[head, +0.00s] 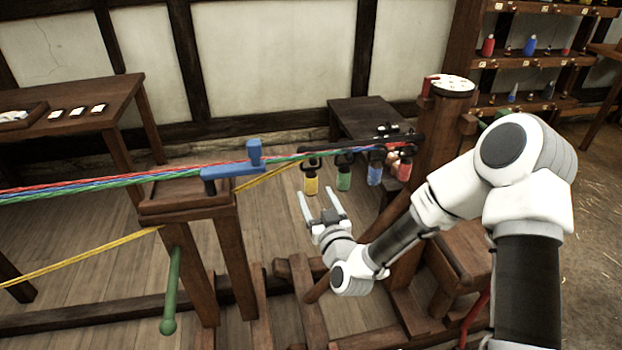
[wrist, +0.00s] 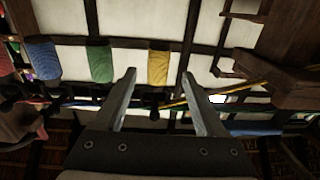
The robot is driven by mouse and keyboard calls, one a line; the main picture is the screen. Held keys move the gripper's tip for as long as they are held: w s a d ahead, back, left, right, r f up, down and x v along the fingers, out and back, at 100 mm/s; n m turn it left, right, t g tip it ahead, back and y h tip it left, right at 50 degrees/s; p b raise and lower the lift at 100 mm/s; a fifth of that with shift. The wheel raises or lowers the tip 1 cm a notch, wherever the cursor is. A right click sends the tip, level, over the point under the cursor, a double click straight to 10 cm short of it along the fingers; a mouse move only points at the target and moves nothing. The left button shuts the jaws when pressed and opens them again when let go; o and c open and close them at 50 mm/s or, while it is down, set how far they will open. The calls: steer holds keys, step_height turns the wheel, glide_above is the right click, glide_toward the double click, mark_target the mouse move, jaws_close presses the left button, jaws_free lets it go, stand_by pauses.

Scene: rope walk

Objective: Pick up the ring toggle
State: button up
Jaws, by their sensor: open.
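Several coloured toggles hang in a row from a dark bar (head: 340,147): yellow (head: 311,185), green (head: 343,179), blue (head: 374,174) and red (head: 404,169). Dark ring-like tops show above them; I cannot tell which one is called the ring toggle. My gripper (head: 316,190) is open and empty, its fingers pointing up towards the yellow toggle. In the wrist view the yellow toggle (wrist: 158,68) appears between the open fingertips (wrist: 157,75), not gripped. The green toggle (wrist: 100,65) and blue toggle (wrist: 42,58) are to its left there.
A wooden stand (head: 188,200) carries a blue fitting (head: 233,170) with red, blue and green ropes running to the bar. A yellow rope (head: 80,257) slants past the stand. A thick wooden post (head: 436,140) stands right of the toggles. A dark table (head: 352,112) is behind.

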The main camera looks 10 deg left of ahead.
mark_target(313, 184)
steer(key=shift+r+x, duration=0.2)
steer(key=shift+x, duration=0.8)
steer(key=shift+r+x, duration=0.2)
steer(key=shift+x, duration=0.75)
steer(key=shift+r+x, duration=0.2)
steer(key=shift+x, duration=0.8)
steer(key=shift+d, duration=0.1)
jaws_close()
